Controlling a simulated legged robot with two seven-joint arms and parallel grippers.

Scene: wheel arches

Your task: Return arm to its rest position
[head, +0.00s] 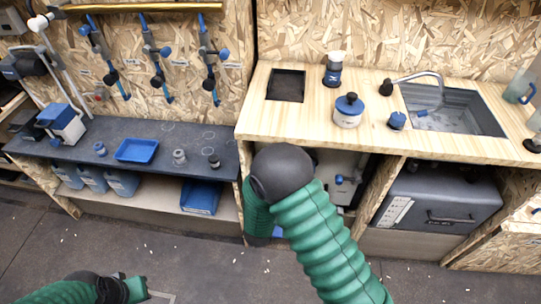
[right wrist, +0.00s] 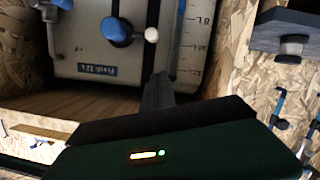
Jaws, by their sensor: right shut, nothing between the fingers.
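My right arm, in a green ribbed sleeve (head: 325,240), rises from the lower right of the head view and bends at a black joint (head: 283,172) in front of the counter. Its forearm drops behind the sleeve, and its gripper is hidden there. In the right wrist view my right gripper (right wrist: 160,85) is shut and empty. It points toward a white tank (right wrist: 130,65) marked "Fresh 12 L" with a blue knob (right wrist: 117,31); I cannot tell the gap. My left arm (head: 75,290) lies low at the bottom left, with its gripper end (head: 137,288) over the floor, jaws unclear.
A wooden counter (head: 255,115) with a sink (head: 455,108) and a blue-lidded jar (head: 348,112) stands close behind my right arm. A grey box (head: 438,200) sits underneath. A dark bench (head: 190,140) with a blue tray (head: 137,150) stands left. The floor between my arms is clear.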

